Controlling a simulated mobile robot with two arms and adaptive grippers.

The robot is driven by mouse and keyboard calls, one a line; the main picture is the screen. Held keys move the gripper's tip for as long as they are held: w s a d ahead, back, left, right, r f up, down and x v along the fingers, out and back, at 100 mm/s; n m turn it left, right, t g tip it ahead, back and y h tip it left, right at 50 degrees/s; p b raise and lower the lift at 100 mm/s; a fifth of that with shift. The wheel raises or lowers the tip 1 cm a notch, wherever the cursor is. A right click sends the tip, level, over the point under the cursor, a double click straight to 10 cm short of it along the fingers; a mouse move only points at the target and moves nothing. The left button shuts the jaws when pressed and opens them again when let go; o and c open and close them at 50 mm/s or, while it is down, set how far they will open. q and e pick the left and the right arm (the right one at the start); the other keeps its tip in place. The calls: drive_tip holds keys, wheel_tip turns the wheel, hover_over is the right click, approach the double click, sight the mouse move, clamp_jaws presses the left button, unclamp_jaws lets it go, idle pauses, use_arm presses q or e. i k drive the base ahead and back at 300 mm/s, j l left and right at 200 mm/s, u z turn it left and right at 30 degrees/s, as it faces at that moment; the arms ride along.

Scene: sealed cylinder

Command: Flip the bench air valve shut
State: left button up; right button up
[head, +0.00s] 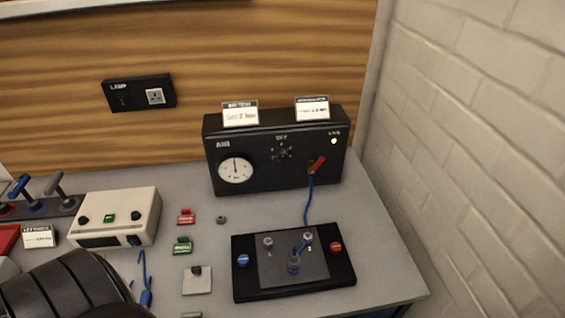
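No part is clearly marked as the bench air valve. At the far left edge, a blue-handled lever (19,186) and a grey-handled lever (55,187) stand tilted on a dark strip (40,208). I cannot tell which of them, if either, is the air valve, nor whether it is open or shut. A black segmented part of my arm (68,290) fills the lower left corner, below the levers. Neither gripper's fingers show.
A black gauge box (262,178) stands at the back with a red lever-like part (317,164) and a blue wire. A black terminal board (335,285) lies in front. A beige instrument (117,212) stands left. A brick wall (480,130) bounds the right.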

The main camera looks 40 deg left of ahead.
sight(319, 161)
drive_tip(key=k+j+u, duration=0.45)
drive_tip(key=k+j, duration=0.25)
drive_tip(key=k+j+u, duration=0.25)
drive_tip(key=k, duration=0.25)
drive_tip(key=l, duration=0.1)
